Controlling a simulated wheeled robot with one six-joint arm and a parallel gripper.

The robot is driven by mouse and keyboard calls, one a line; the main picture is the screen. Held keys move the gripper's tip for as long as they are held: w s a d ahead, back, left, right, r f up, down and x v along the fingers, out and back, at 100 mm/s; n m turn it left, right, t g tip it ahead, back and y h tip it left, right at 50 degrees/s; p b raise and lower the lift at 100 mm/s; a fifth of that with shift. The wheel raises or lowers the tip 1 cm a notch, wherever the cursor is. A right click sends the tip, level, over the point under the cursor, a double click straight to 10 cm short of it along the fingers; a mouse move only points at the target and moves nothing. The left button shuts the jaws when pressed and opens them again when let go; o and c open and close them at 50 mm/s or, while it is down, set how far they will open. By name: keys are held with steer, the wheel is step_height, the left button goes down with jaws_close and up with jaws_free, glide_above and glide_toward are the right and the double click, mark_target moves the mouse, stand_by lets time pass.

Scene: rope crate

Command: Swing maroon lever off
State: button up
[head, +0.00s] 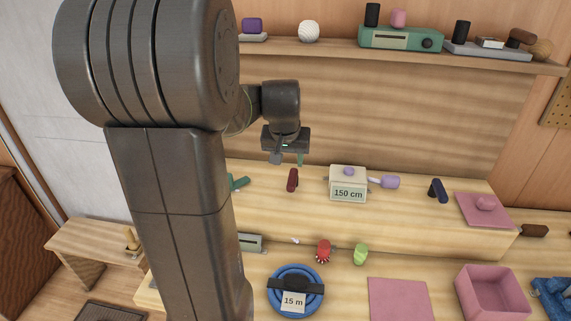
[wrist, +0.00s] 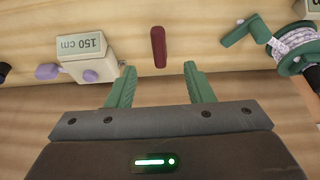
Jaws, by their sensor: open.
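The maroon lever (head: 292,180) stands on the raised wooden step, left of the box marked 150 cm. In the wrist view the maroon lever (wrist: 158,47) is a narrow upright bar just beyond the fingertips, in line with the gap between them. My gripper (head: 287,159) is above and slightly left of the lever in the head view. In the wrist view my gripper (wrist: 156,68) has its green fingers spread, with nothing between them. The lever is apart from both fingers. Its base is hard to make out.
The 150 cm box (head: 348,186) has a purple knob and crank. A green lever (wrist: 240,31) and a rope reel (wrist: 296,45) lie on the lever's other side. A dark blue lever (head: 438,190) stands farther right. The shelf (head: 400,60) runs above.

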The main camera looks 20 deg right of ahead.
mark_target(291, 182)
steer(key=x, duration=0.4)
steer(key=p+x, duration=0.1)
steer(key=x, duration=0.4)
steer(key=d+p+x, duration=0.1)
steer(key=x, duration=0.4)
steer(key=shift+w+r, duration=0.25)
steer(key=shift+a, duration=0.1)
jaws_close()
